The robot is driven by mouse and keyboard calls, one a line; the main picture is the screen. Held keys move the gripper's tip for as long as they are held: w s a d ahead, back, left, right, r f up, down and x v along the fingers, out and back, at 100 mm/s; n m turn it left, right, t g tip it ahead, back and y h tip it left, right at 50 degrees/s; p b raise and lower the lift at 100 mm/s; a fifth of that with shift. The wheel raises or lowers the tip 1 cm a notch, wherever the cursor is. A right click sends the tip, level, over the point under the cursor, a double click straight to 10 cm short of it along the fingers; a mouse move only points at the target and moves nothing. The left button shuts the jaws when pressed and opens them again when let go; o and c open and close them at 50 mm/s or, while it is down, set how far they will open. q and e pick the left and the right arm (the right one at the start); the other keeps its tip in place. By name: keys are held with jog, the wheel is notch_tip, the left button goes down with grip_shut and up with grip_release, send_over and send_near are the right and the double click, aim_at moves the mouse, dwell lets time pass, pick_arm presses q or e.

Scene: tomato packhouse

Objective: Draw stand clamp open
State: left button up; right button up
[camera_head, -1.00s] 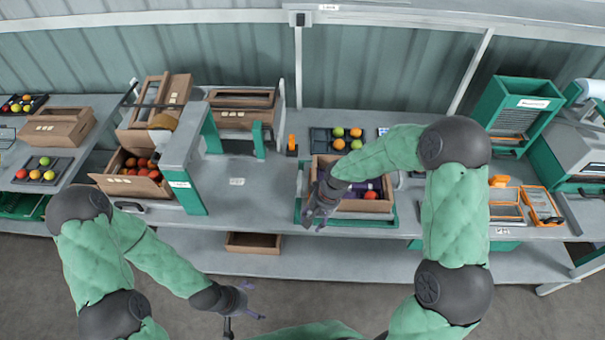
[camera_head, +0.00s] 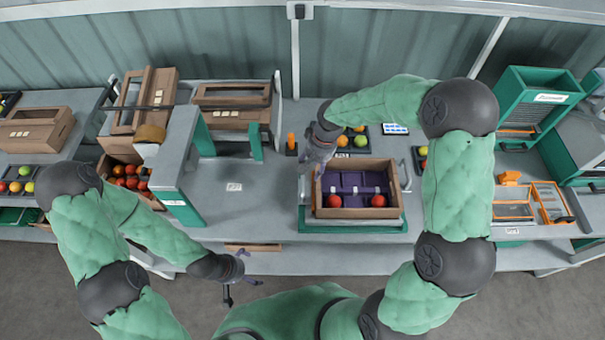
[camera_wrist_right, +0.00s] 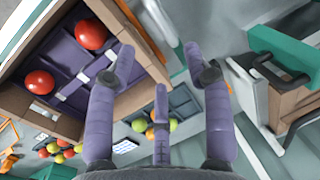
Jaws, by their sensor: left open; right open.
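The stand (camera_head: 352,227) has a green base and carries an open brown box (camera_head: 355,212). The box holds a purple insert (camera_head: 348,180) and two red tomatoes. A pale grey bar (camera_head: 306,188), apparently the stand clamp, runs along the box's left side. Grey bars (camera_wrist_right: 155,25) beside the box also show in the right wrist view. My right gripper (camera_head: 316,165) is open and empty over the box's back left corner, near the bar. Its spread purple fingers (camera_wrist_right: 165,75) show no contact with it. My left gripper (camera_head: 243,290) is open and empty in front of the bench.
A grey machine with green posts (camera_head: 180,170) stands left on the bench (camera_head: 240,200), with a crate of tomatoes beside it. A fruit tray (camera_head: 355,142) lies behind the box. An orange-framed tray (camera_head: 550,200) is at right. Bench between machine and stand is clear.

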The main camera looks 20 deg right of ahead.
aim_at(304, 186)
jog(key=f, duration=0.3)
jog(key=a+f, duration=0.1)
jog(key=f, duration=0.2)
jog(key=a+f, duration=0.1)
jog(key=f, duration=0.3)
jog(key=shift+b, duration=0.4)
jog(key=shift+s, duration=0.1)
jog(key=shift+a, duration=0.1)
grip_shut()
